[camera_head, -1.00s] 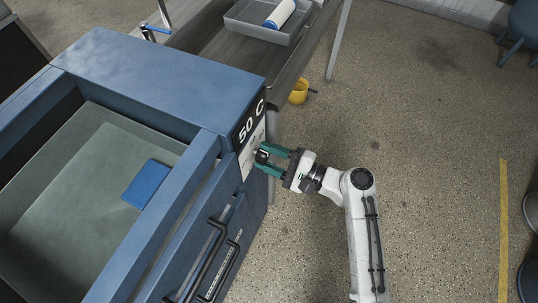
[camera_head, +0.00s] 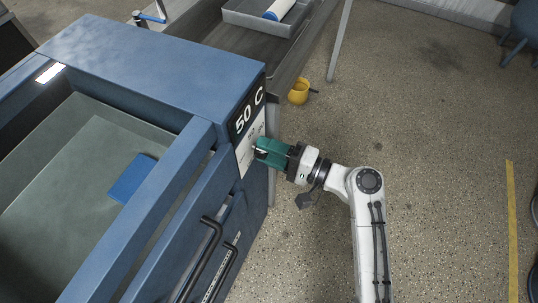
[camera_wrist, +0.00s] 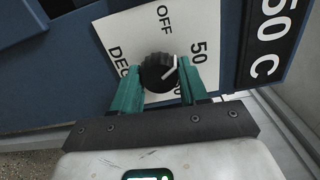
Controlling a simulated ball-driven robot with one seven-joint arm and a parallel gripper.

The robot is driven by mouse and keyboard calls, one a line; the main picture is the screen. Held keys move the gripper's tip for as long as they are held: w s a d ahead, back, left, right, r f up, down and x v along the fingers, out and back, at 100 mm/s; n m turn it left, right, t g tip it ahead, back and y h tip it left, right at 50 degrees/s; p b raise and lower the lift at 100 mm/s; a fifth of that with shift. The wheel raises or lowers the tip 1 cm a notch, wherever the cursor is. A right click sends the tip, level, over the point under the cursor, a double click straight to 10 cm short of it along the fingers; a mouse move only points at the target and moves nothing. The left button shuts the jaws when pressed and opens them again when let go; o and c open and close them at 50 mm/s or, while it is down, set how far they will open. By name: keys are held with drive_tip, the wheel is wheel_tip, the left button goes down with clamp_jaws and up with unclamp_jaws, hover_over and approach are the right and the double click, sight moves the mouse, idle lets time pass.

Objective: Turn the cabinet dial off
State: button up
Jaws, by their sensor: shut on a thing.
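The cabinet dial (camera_wrist: 158,72) is a round black knob on a white label plate (camera_wrist: 118,32) on the blue cabinet's side. The plate shows OFF above the knob, 50 at the upper right and DEG at the left. The knob's white mark lies at its right, on the side of the 50. My gripper (camera_wrist: 160,67) is shut on the dial, with one green finger on each side. In the head view, my gripper (camera_head: 261,150) reaches the plate from the right, and its fingers hide the dial.
The blue cabinet (camera_head: 165,65) has an open top drawer (camera_head: 85,130) with a blue block (camera_head: 130,180) inside. Black handles (camera_head: 205,255) stick out below the dial. A yellow mug (camera_head: 299,92) stands behind the gripper.

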drive_tip(key=n+b, duration=0.5)
drive_tip(key=shift+f, duration=0.3)
drive_tip(key=shift+r+n+b, duration=0.15)
drive_tip(key=shift+n+b, duration=0.85)
drive_tip(key=shift+n, duration=0.2)
drive_tip(key=o, duration=1.1)
drive_tip(key=shift+r, duration=0.15)
drive_tip(key=shift+c, duration=0.2)
drive_tip(key=v, duration=1.1)
